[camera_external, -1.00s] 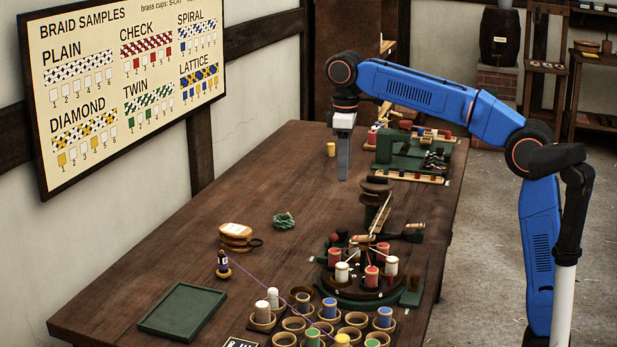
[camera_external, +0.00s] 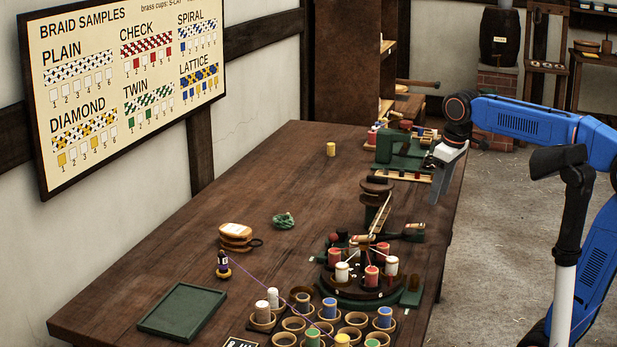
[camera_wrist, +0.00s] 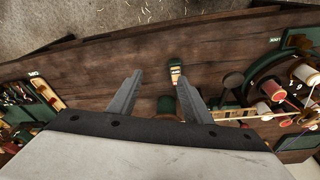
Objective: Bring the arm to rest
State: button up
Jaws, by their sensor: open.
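My blue arm (camera_external: 525,118) reaches in from the right side in the external view, bent back toward its base. My gripper (camera_external: 440,185) hangs tilted above the table's right edge, near the green machine. In the wrist view my gripper (camera_wrist: 160,90) shows two grey fingers spread apart, with nothing between their tips but the wooden table top (camera_wrist: 100,75) below. A small dark bottle-like piece with a pale band (camera_wrist: 176,76) lies beyond the fingers on the table.
The long table (camera_external: 280,170) carries a braiding stand with spools (camera_external: 365,285), cups of spools (camera_external: 295,323), a green tray (camera_external: 182,311) and a green machine (camera_external: 400,150). A yellow spool (camera_external: 331,149) stands at the back. The floor (camera_external: 500,220) right of the table is clear.

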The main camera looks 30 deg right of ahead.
jog(key=s+d+f+m+t, duration=0.1)
jog(key=s+d+f+m, duration=0.1)
jog(key=s+d+f, duration=0.4)
jog(key=s+d+f+m+t, duration=0.1)
jog(key=s+d+f+m, duration=0.2)
jog(key=s+d+f, duration=0.4)
jog(key=s+f, duration=0.3)
jog(key=f, duration=0.3)
jog(key=shift+s+f+t+h, duration=0.2)
jog(key=shift+s+t+h, duration=0.1)
jog(key=shift+s+h, duration=0.1)
jog(key=shift+d, duration=0.1)
